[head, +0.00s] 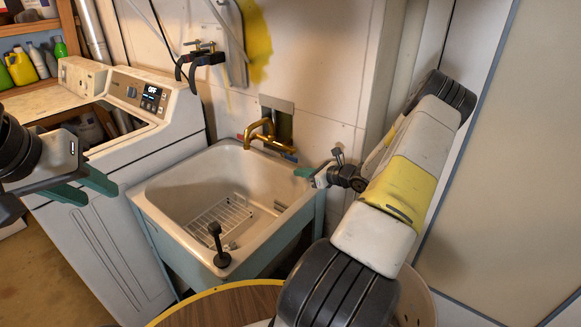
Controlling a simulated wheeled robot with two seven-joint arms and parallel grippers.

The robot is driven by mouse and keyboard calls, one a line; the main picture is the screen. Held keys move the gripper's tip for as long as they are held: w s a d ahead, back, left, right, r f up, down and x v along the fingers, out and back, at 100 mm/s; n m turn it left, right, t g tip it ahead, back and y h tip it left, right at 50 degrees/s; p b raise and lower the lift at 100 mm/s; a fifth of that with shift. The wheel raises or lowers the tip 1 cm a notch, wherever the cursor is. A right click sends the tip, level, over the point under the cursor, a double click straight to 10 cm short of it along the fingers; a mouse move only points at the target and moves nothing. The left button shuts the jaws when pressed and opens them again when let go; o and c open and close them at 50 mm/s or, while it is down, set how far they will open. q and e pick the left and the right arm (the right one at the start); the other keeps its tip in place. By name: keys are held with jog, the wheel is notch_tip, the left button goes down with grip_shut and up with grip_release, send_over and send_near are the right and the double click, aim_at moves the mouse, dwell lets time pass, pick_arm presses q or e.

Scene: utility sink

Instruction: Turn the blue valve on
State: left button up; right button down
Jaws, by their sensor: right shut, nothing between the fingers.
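The brass faucet (262,134) is on the wall at the back of the utility sink. A small blue valve handle (291,157) shows at its right end, low against the back rim. Its exact angle is too small to tell. My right gripper (303,172) is shut and empty, its green fingertips just right of and slightly in front of the blue handle. I cannot tell whether they touch it. My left gripper (85,187) is open and empty at the far left, in front of the washing machine, well away from the faucet.
The washing machine (100,240) is close on the left. A round wooden top (215,308) is in front.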

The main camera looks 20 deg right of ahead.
notch_tip(320, 180, up, 2)
jog(key=shift+r, duration=0.15)
jog(key=shift+r, duration=0.1)
dwell(0.4)
